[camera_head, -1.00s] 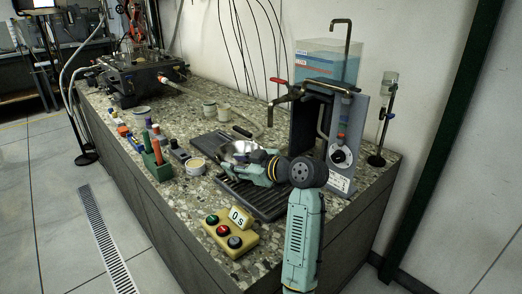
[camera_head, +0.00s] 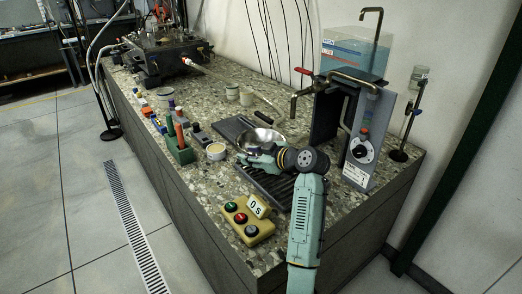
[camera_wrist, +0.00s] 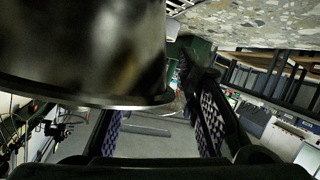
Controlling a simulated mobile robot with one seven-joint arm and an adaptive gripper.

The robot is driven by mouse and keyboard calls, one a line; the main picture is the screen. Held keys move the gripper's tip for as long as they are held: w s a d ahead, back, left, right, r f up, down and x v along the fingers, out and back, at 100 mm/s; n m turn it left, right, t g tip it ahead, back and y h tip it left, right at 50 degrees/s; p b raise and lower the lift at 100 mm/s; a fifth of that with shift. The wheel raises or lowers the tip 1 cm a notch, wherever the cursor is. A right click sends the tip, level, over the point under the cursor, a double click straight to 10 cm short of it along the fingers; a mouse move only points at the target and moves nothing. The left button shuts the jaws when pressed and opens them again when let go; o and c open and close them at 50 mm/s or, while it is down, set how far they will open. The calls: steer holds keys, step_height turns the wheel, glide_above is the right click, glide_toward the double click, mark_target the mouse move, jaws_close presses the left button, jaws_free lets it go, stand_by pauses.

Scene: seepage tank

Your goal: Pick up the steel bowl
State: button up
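The steel bowl (camera_head: 262,137) sits on the dark slatted tray, its open side up. In the wrist view the bowl (camera_wrist: 85,50) fills the upper left, with its rim close to the camera. My gripper (camera_head: 250,158) is at the bowl's near side, low over the tray. In the wrist view my gripper (camera_wrist: 155,110) has its two textured fingers well apart. The bowl's rim overlaps the left finger and reaches into the space between the fingers. Whether a finger touches the bowl cannot be told.
The tap rig (camera_head: 345,120) with its water tank (camera_head: 353,52) stands right of the bowl. The tray (camera_head: 270,184) is bare in front.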

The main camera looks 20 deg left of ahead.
steer(key=shift+w+a+f, duration=0.15)
steer(key=shift+w+a, duration=0.05)
steer(key=shift+a, duration=0.05)
steer(key=shift+c, duration=0.3)
jaws_close()
